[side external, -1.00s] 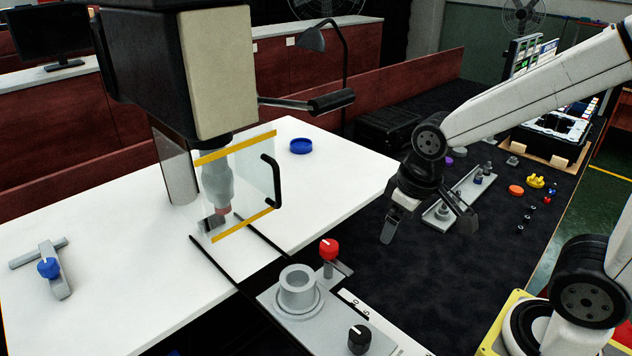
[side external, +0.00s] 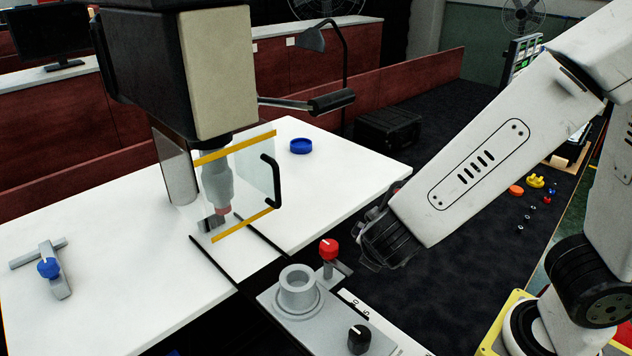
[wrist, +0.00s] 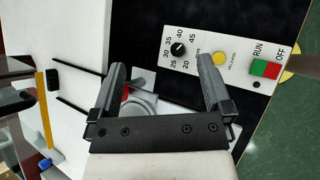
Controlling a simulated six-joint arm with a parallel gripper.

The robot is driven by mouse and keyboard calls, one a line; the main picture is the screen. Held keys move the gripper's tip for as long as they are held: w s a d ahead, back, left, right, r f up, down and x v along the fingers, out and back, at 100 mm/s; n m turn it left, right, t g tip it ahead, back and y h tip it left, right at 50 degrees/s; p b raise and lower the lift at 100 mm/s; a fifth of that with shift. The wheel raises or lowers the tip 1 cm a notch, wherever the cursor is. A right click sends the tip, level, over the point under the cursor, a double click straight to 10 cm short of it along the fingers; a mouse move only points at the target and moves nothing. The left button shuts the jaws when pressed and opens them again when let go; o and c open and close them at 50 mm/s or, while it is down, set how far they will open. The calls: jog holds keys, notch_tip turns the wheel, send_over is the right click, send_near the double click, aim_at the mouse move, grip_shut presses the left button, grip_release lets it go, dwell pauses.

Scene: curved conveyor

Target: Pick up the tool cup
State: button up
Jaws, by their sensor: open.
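A grey round cup (side external: 298,288), which looks like the tool cup, stands upright in a round collar on a grey plate (side external: 283,322) in the side view. In the wrist view the grey cup (wrist: 142,106) shows partly, near the left finger, with the rest hidden behind my gripper. My gripper (wrist: 163,68) is open with nothing held between its fingers. In the side view my wrist is to the right of and above the cup, apart from it, and hides the fingers.
A red clamp knob (side external: 329,250) rises beside the cup, and a black knob (side external: 359,340) is on the plate. A control panel (wrist: 228,58) lies ahead in the wrist view. A clear guard (side external: 264,173) stands at left.

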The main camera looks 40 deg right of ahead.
jog(key=w+a+r+n+t, duration=0.1)
jog(key=a+n+t, duration=0.35)
jog(key=n, duration=0.25)
jog(key=n+t+y, duration=0.4)
jog(key=n, duration=0.3)
send_over(307, 290)
jog(key=s, duration=0.4)
jog(key=shift+w+a+f+g, duration=0.1)
jog(key=shift+f, duration=0.55)
jog(key=shift+w+a+f+g, duration=0.1)
jog(key=shift+a+f, duration=0.05)
jog(key=shift+f, duration=0.45)
jog(key=shift+w+a+f+g, duration=0.1)
jog(key=shift+f, duration=0.55)
jog(key=shift+w, duration=0.1)
jog(key=shift+x, duration=1.15)
jog(key=shift+w+d, duration=0.1)
jog(key=shift+x, duration=2.4)
